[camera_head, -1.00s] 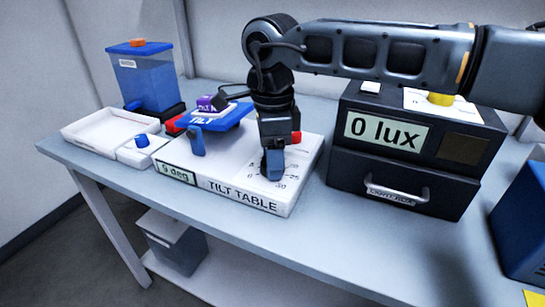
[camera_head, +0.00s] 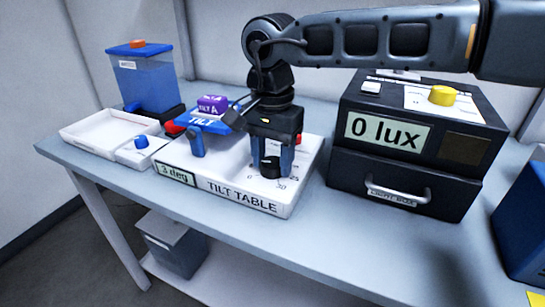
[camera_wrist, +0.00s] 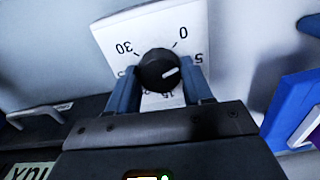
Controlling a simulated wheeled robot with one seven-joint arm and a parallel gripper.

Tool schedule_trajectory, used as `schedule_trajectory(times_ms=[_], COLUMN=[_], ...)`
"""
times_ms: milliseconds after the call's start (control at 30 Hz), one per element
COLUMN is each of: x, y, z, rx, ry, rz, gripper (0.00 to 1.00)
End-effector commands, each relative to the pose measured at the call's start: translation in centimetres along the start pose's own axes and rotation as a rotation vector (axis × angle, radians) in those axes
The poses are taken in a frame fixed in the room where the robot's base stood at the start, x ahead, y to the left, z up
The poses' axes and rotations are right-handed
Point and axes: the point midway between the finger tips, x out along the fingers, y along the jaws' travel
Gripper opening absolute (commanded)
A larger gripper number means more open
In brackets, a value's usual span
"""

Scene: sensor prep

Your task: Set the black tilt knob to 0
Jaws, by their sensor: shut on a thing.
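The black tilt knob (camera_wrist: 158,70) sits on the white dial plate of the tilt table, between the two blue fingers of my gripper (camera_wrist: 163,88). Its white pointer mark points right, near the 5; the 0 is further up. In the head view, my gripper (camera_head: 272,162) reaches down over the knob (camera_head: 270,172), a finger on each side, shut on it. The tilt table (camera_head: 243,200) has a display (camera_head: 176,174) reading 3 deg. Its blue TILT platform (camera_head: 210,121) carries a purple block (camera_head: 212,104) marked A.
The black light box (camera_head: 400,170) stands right of the tilt table, with a drawer handle, a yellow knob and a 0 lux display. A white tray (camera_head: 90,143) and blue container (camera_head: 145,80) are at left. A blue box (camera_head: 525,220) is at the far right.

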Motion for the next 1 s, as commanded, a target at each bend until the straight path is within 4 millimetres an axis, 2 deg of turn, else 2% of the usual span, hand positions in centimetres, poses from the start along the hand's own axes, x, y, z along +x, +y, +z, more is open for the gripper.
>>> schedule_trajectory(times_ms=[200,500,1000], x=[-0.04,-0.07,-0.08], y=[0.0,-0.02,-0.04], z=[0.0,-0.02,-0.03], rx=[-0.189,-0.378,-0.473], ry=[0.0,0.001,0.002], rz=[0.0,0.0,-0.001], gripper=[0.2,0.2,0.2])
